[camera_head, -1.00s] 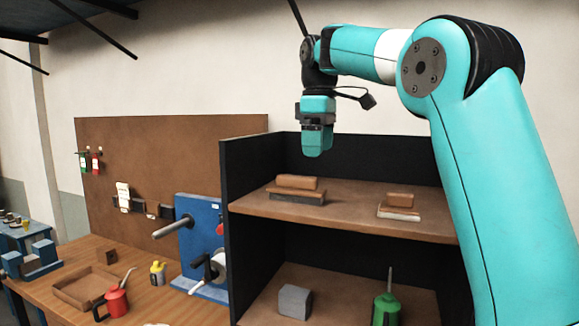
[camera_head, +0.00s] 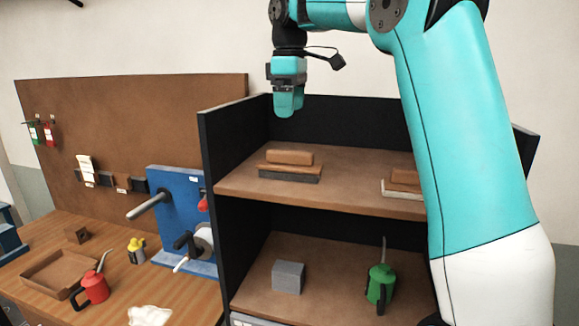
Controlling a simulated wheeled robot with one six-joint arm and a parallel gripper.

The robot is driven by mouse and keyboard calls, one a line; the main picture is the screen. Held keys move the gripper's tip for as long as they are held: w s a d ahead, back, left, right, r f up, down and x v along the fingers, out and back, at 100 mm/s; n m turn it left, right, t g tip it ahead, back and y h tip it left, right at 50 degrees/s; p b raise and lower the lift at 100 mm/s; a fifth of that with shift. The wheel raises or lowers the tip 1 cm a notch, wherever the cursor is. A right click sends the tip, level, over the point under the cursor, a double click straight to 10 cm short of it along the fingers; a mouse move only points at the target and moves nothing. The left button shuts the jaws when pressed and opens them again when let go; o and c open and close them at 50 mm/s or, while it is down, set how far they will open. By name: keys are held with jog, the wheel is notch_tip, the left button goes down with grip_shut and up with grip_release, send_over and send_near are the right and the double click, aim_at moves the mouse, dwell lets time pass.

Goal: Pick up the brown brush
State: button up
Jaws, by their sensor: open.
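Two brushes lie on the upper shelf. The left brush (camera_head: 290,158) has a brown block handle and dark grey bristles below. The right brush (camera_head: 404,179) has a brown handle and whitish bristles; my arm hides its right part. Both have brown tops, so the name alone does not tell them apart. My gripper (camera_head: 287,108) points down, open and empty. In the picture it appears above the left brush, with a gap between them. Its fingers overlap in this view, and its depth over the shelf is hard to judge.
The black-walled shelf unit (camera_head: 235,150) has a side wall left of the brushes. Below stand a grey block (camera_head: 288,277) and a green oil can (camera_head: 381,285). The workbench (camera_head: 120,290) at left holds a blue fixture (camera_head: 180,205), a red can (camera_head: 93,288) and a tray (camera_head: 60,272).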

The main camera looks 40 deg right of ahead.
aim_at(290, 150)
notch_tip(290, 150, down, 13)
jog(key=b, duration=1.2)
jog(key=shift+s+a+b, duration=0.1)
jog(key=shift+b, duration=0.25)
jog(key=shift+r, duration=0.15)
jog(key=c, duration=1.1)
